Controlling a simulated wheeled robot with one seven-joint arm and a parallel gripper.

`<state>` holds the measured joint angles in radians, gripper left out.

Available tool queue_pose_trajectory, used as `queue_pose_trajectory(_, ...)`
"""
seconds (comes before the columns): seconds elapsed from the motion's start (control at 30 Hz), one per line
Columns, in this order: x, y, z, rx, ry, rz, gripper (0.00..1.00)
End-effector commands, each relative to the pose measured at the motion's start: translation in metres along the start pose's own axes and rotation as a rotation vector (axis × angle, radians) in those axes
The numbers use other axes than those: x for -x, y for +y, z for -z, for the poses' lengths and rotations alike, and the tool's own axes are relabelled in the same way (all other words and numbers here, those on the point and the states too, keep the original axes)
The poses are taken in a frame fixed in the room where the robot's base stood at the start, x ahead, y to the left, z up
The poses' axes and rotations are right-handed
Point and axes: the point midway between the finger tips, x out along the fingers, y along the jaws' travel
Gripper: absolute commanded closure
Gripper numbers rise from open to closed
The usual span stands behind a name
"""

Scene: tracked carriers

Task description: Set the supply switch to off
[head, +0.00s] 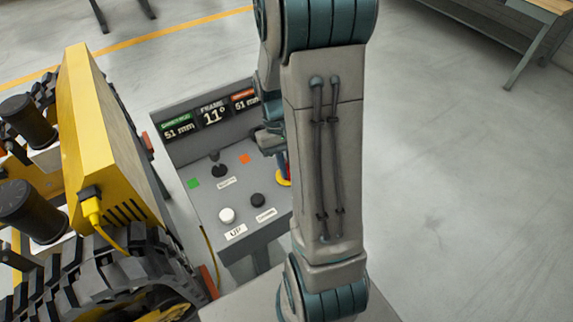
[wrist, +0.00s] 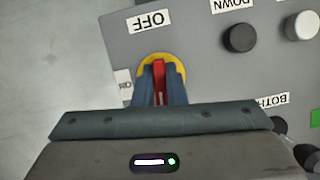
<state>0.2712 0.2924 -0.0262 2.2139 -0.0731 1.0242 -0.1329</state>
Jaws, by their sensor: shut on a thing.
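The supply switch (wrist: 158,66) has a red handle on a round yellow base, on the grey panel. In the wrist view its handle runs up and down the picture, in line with the OFF label (wrist: 152,22) above it. The ON label (wrist: 124,80) is to its left, partly cut off by my gripper. My gripper (wrist: 159,82) is shut on the red handle, one blue-grey finger on each side. In the head view the yellow base (head: 283,181) shows only a sliver, as my arm hides most of the switch and the fingers.
The control console (head: 208,208) carries a black knob (head: 257,200), a white knob (head: 227,215), a black lever (head: 217,168) and a display (head: 211,115) reading 51 mm, 11° and 51 mm. A yellow tracked carrier (head: 92,135) stands close on its left.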

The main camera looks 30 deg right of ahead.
Motion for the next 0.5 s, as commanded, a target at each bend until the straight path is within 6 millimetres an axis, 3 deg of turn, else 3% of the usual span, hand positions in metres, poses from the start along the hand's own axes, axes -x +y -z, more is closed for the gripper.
queue_pose_trajectory(0.5,0.0013,0.0001,0.0004,0.137,0.003,-0.058,1.0)
